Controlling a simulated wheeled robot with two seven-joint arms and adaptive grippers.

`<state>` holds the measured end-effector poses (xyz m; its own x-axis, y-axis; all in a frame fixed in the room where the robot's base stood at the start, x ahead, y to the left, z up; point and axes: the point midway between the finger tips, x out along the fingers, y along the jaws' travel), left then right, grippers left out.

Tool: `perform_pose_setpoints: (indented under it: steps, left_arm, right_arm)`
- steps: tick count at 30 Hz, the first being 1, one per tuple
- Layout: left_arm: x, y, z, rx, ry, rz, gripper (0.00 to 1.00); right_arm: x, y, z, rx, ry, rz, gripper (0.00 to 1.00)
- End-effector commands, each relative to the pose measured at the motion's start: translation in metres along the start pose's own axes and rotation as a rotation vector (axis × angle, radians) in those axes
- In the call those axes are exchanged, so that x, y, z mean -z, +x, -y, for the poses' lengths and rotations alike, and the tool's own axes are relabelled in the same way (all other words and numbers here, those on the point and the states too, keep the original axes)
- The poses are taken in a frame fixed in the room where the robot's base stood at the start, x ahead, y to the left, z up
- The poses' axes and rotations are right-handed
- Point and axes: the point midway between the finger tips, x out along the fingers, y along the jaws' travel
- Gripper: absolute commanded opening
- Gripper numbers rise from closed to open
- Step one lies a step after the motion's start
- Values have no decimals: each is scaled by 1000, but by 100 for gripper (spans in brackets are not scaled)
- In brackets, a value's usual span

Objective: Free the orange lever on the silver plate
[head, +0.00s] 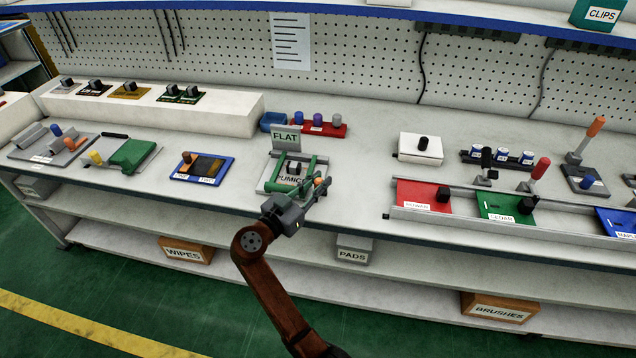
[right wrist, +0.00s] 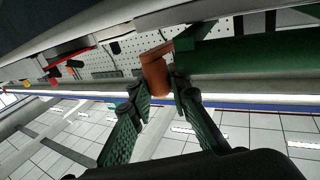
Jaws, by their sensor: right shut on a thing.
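In the right wrist view the orange lever (right wrist: 155,74) sits between the green-padded fingers (right wrist: 159,86), next to a thick green bar (right wrist: 245,52). The fingers hide part of the lever in the head view. My left gripper is not in view.
A blue-framed board (head: 205,168) lies to the left and a silver rail (head: 450,216) to the right, with bare bench beside the plate. Another orange-handled lever (head: 595,127) stands on a grey plate far right.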

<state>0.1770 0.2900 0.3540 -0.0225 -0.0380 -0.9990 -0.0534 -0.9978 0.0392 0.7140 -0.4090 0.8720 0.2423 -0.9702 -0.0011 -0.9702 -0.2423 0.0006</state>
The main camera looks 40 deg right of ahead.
Motion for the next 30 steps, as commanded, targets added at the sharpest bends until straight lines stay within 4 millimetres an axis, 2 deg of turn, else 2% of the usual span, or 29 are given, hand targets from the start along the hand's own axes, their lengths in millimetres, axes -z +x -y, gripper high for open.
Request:
perform_pose_setpoints:
  steps: [9, 10, 18, 26, 30]
  left_arm:
    - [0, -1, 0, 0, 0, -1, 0]
    - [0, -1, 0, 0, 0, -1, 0]
    - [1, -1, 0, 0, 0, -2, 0]
    - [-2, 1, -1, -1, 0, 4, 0]
    - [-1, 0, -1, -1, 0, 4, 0]
  right_arm:
    - [3, -1, 2, 4, 2, -4, 0]
    - [3, -1, 2, 4, 2, -4, 18]
    - [2, 0, 1, 2, 1, -2, 36]
    - [1, -1, 0, 1, 1, -1, 36]
    - [0, -12, 1, 3, 0, 0, 36]
